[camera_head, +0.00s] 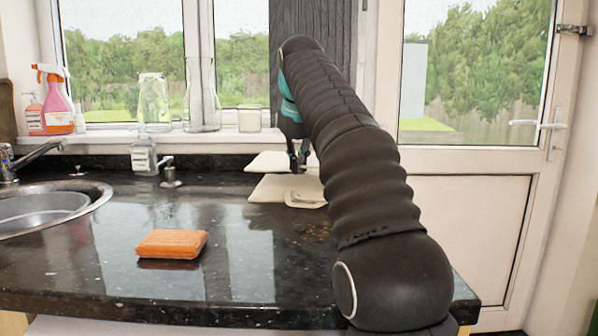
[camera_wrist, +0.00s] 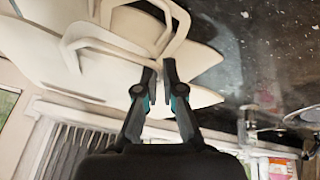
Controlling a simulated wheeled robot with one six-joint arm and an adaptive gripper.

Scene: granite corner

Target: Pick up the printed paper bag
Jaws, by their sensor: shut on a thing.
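The paper bag is a cream shape (camera_head: 270,190) on the dark counter near the back, with pale panels and a flat rounded piece at its front right. No print can be made out on it. In the wrist view the bag (camera_wrist: 125,28) shows broad cream panels and looped handles. My gripper (camera_head: 298,166) reaches down to the bag from above, and my arm hides part of its right side. In the wrist view my gripper (camera_wrist: 160,68) has its fingertips close together at the lower end of a handle loop, shut on the bag.
An orange sponge (camera_head: 172,243) lies on the front of the counter. A clear soap bottle (camera_head: 144,157) stands behind it, and a steel sink (camera_head: 45,208) is at the left. Glassware (camera_head: 202,100) and a pink spray bottle (camera_head: 57,105) stand on the windowsill.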

